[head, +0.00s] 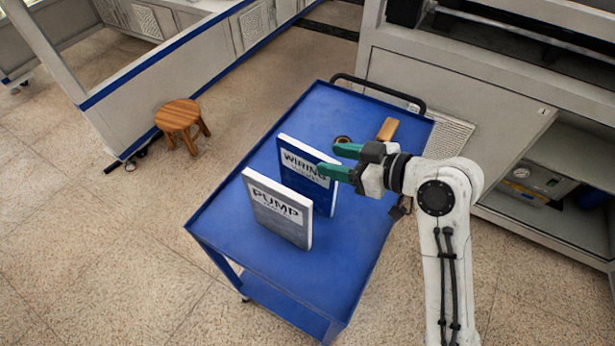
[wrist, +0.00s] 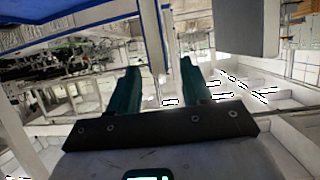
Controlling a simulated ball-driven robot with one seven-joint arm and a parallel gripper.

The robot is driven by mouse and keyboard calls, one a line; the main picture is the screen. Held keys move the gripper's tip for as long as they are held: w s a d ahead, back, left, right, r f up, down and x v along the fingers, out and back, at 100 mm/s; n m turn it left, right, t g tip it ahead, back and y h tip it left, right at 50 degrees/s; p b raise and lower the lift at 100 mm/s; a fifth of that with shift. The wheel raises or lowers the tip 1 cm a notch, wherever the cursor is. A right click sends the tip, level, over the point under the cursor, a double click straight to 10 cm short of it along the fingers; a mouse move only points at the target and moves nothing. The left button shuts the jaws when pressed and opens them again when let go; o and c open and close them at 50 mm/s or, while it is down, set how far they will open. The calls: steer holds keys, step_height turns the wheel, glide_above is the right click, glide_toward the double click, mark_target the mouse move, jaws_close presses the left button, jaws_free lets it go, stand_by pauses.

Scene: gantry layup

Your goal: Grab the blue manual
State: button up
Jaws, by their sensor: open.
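The blue manual (head: 292,173), with WIRING on a white label, stands upright on the blue cart (head: 230,243). A grey manual (head: 278,222) labelled PUMP stands upright in front of it, with a gap between them. My gripper (head: 333,161) is open, with green fingers pointing left at the blue manual's upper right edge. The nearer finger covers part of its label and the other finger shows beyond its top edge. I cannot tell whether they touch the manual.
A small wooden block (head: 387,129) and a round brown item (head: 342,141) lie on the cart's far part, near its black handle (head: 375,87). A wooden stool (head: 180,118) stands on the floor left. Grey machine cabinets (head: 455,90) stand behind right. The cart's front is clear.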

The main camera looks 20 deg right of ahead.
mark_target(320, 155)
steer(key=x, duration=0.2)
steer(key=p+x, duration=0.1)
steer(key=x, duration=0.1)
steer(key=shift+w+a+r, duration=0.1)
steer(key=shift+r, duration=0.1)
steer(key=shift+w+a+f, duration=0.3)
steer(key=shift+w, duration=0.15)
steer(key=shift+c, duration=0.4)
jaws_close()
stand_by(0.5)
